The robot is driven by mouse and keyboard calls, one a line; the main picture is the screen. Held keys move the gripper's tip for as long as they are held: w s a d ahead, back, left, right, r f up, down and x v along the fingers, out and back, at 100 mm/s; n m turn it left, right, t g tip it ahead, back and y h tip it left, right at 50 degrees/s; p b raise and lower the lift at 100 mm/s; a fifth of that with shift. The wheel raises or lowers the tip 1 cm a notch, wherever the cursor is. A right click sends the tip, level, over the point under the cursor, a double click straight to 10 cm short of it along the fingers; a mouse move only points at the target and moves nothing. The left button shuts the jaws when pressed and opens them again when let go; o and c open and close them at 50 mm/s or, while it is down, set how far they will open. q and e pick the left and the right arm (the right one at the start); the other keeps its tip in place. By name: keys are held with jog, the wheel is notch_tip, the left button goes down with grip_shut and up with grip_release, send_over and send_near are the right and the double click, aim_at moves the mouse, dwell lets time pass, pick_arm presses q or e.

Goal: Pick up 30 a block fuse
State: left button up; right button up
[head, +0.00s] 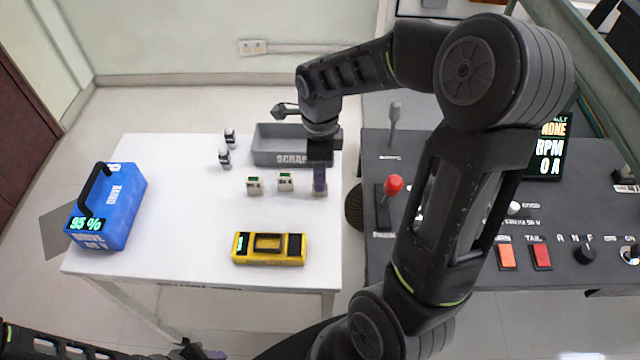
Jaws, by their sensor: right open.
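Three small pale blocks stand in a row on the white table. My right gripper (320,182) points down at the right end of the row. It is open, and its fingers are around or just in front of the third block, of which only a pale lower edge (320,193) shows. I cannot read any ratings on the blocks. My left gripper (195,350) is only partly in view at the bottom edge, away from the table's objects.
A grey scrap tray (265,145) stands behind the row. A yellow meter (268,262) lies in front, and a blue battery box (115,205) stands at left. A dark control panel (470,262) with a red-knobbed lever (393,185) is at right.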

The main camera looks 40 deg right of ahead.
jog(key=shift+f, duration=1.45)
grip_shut()
